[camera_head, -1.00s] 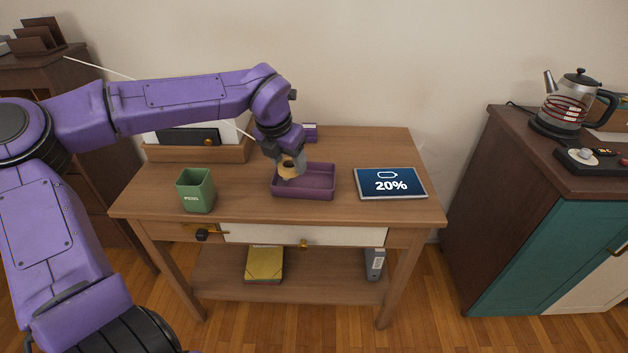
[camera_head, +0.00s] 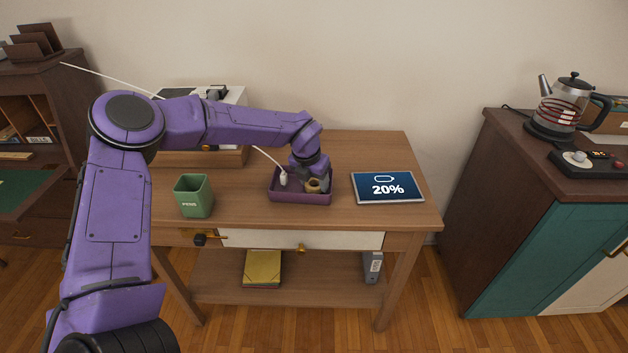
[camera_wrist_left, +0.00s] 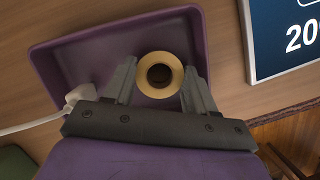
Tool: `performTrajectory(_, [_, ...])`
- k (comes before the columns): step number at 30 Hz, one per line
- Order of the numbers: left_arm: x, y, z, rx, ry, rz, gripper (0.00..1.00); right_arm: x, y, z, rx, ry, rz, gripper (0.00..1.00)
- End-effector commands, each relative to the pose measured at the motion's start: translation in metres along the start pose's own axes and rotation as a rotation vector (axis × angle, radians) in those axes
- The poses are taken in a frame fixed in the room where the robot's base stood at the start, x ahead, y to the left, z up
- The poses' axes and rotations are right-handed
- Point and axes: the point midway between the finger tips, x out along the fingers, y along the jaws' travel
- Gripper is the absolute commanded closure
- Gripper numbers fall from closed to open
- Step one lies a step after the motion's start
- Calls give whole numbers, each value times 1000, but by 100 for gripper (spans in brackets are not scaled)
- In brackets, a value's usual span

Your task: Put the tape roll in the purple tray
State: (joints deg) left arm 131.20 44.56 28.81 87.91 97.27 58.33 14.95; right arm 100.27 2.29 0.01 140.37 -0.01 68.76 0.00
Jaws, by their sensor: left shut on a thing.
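The purple tray (camera_head: 299,199) is on the wooden desk, between a green pen cup and a tablet. My left gripper (camera_head: 315,182) reaches down into the right part of the tray. It is shut on the tan tape roll (camera_head: 310,187). In the left wrist view the tape roll (camera_wrist_left: 143,75) sits between the two fingers (camera_wrist_left: 160,86), its dark hole facing the camera, over the floor of the tray (camera_wrist_left: 110,28). Whether the roll touches the floor I cannot tell. My right gripper is not in view.
A white plug (camera_head: 283,180) with a cable is at the tray's left side, close to the left finger. The green pen cup (camera_head: 194,196) stands left of the tray, the tablet (camera_head: 388,188) lies right. Desk in front of the tray is clear.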

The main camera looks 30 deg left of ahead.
Motion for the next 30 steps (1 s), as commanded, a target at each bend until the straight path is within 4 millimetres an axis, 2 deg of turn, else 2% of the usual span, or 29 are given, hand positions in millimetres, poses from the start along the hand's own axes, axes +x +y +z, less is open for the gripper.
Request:
performTrajectory(3, [4, 0, -1, 0, 1, 0, 73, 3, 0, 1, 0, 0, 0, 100])
performTrajectory(4, [4, 0, -1, 0, 1, 0, 41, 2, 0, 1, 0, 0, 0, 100])
performTrajectory(5, [3, 0, -1, 0, 0, 0, 34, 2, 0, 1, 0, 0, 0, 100])
performTrajectory(13, [2, 0, -1, 0, 0, 0, 34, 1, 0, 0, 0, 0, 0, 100])
performTrajectory(17, [-10, 0, 1, -1, -4, -1, 34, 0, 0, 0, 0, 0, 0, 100])
performTrajectory(24, [-71, 0, 1, -1, -6, -2, 34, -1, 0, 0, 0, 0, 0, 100])
performTrajectory(30, [-110, 1, 1, -1, -3, 0, 34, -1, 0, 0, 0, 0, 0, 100])
